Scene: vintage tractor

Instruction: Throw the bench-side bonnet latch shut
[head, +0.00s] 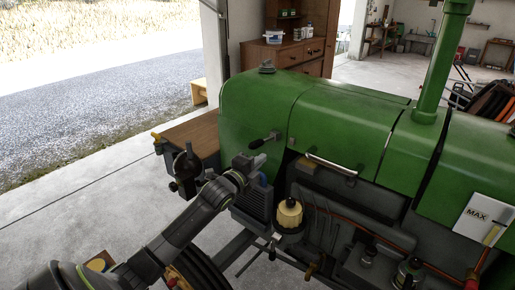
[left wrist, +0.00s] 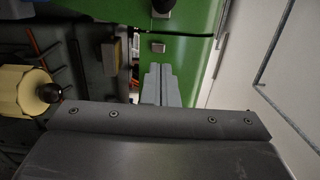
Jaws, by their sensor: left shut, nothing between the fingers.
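The bench-side bonnet latch (head: 262,140) is a short lever with a dark grip, sticking out from the green bonnet's (head: 310,110) front side. In the left wrist view a black knob (left wrist: 162,8) is cut by the top edge, and a small metal block (left wrist: 158,47) sits on the green panel below a dark seam. I cannot tell how far the lever is thrown. My left gripper (head: 258,160) is shut and empty, just below the latch in the head view. Its grey fingers (left wrist: 160,72) show together in the wrist view, pointing towards the metal block. My right gripper is out of view.
A wooden bench (head: 196,137) with a dark vise (head: 186,166) stands left of the tractor's nose. A bonnet handle (head: 330,164) and a cream-capped container (head: 289,212) are right of my gripper. The concrete floor (head: 100,205) at left is largely clear.

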